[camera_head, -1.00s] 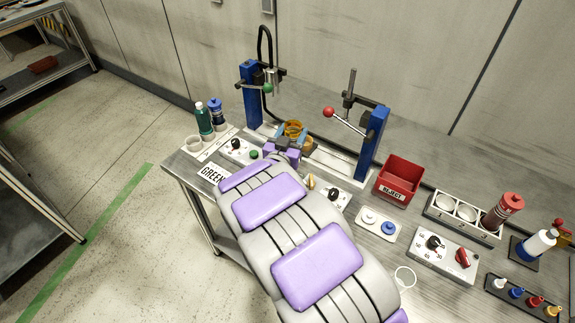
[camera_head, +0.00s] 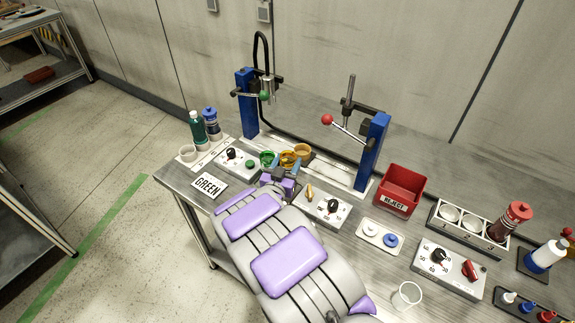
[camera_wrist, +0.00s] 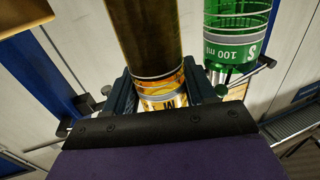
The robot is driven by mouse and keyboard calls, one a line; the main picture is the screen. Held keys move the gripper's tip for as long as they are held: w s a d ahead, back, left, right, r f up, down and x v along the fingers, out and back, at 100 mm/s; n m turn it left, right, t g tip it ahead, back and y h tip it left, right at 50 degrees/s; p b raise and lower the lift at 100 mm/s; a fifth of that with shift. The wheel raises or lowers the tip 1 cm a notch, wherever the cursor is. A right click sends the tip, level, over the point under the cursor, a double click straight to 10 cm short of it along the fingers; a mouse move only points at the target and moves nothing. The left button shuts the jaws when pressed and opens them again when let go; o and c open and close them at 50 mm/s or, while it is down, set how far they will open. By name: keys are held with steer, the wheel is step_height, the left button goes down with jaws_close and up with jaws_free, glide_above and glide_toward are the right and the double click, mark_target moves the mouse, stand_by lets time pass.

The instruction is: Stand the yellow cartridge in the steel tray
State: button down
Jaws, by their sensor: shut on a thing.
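My gripper (camera_head: 280,178) is shut on the yellow cartridge (camera_wrist: 160,92), over the back of the bench between the two blue posts. In the wrist view the jaws close on its labelled lower band. In the head view its round yellow end (camera_head: 288,160) shows just past the jaws. A green cartridge (camera_wrist: 238,28), marked S 100 ml, is close on the right in the wrist view and on the left in the head view (camera_head: 267,158). A grey metal tray (camera_head: 436,221) with round wells stands at the right.
A press with a green-knobbed lever (camera_head: 264,96) and one with a red knob (camera_head: 327,119) rise behind my gripper. A red REJECT bin (camera_head: 402,184), dial boxes (camera_head: 328,206) and a clear cup (camera_head: 407,295) occupy the bench. An amber round thing (camera_head: 303,151) is beside the held cartridge.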

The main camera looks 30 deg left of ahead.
steer(key=shift+a, duration=0.3)
steer(key=c, duration=0.6)
jaws_free()
steer(key=shift+a, duration=0.1)
steer(key=shift+c, duration=0.2)
steer(key=shift+s+d+r, duration=0.1)
steer(key=shift+d+r, duration=0.05)
steer(key=shift+d, duration=0.45)
steer(key=s+d+p, duration=0.1)
steer(key=s+p, duration=0.1)
steer(key=s, duration=0.9)
steer(key=shift+s+d, duration=0.2)
steer(key=shift+s, duration=0.15)
steer(key=shift+w, duration=0.1)
